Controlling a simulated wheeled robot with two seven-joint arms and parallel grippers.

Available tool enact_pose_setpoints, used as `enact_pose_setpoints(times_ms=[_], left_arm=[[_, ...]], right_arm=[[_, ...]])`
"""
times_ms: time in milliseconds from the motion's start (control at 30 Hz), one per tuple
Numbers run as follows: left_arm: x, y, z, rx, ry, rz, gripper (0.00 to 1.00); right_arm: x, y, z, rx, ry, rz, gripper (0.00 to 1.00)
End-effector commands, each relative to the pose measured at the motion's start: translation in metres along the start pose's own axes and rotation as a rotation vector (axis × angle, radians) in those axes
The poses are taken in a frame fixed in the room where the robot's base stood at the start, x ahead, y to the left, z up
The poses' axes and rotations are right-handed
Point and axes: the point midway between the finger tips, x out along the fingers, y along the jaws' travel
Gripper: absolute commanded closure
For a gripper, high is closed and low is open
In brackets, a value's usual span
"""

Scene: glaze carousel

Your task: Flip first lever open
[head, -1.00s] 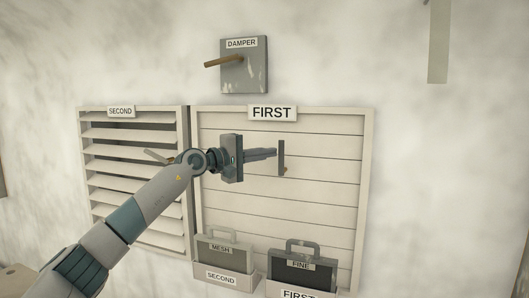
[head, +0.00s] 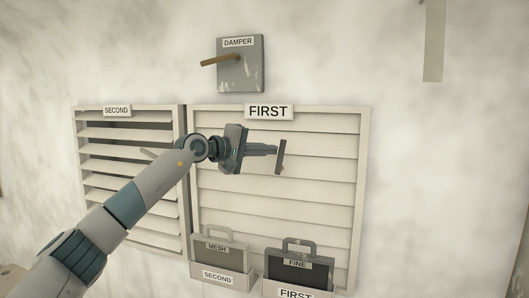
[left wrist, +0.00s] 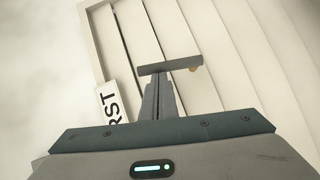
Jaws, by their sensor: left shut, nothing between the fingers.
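The FIRST louvre panel (head: 330,190) is on the wall under its FIRST label (head: 268,112). Its wide pale slats look slightly tilted. A dark narrow bar, seemingly its lever (head: 281,157), stands in front of the slats, leaning a little. In the left wrist view the lever (left wrist: 170,68) crosses just past my fingertips, with a tan nub by its right end. My left gripper (head: 275,151) is shut and empty, its fingertips at the bar; whether they touch it I cannot tell. My right gripper is out of view.
The SECOND louvre (head: 100,180) with open slats is at left, its lever (head: 147,153) partly behind my arm. A DAMPER box (head: 248,75) with a brown handle is above. MESH (head: 218,256) and FINE (head: 298,270) filters sit in holders below.

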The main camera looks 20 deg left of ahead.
Motion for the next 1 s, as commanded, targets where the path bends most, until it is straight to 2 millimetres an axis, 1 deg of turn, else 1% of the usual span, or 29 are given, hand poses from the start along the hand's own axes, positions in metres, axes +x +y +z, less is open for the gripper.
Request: enact_pose_setpoints(times_ms=[67,267,567,633,867,1000], left_arm=[[0.003,0.005,0.004,0.056,0.000,-0.033,1.00],[0.010,0.010,0.015,0.209,-0.001,-0.136,1.00],[0.022,0.011,0.033,0.448,0.000,-0.296,1.00],[0.025,0.008,0.037,0.451,-0.002,-0.301,1.00],[0.033,0.006,0.050,0.452,-0.001,-0.301,1.00],[0.037,0.005,0.056,0.543,-0.001,-0.361,1.00]], right_arm=[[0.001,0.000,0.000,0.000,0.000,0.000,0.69],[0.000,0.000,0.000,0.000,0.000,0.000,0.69],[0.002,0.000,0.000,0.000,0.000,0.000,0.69],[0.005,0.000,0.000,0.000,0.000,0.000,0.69],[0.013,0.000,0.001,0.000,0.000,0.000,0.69],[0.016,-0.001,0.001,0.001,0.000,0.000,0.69]])
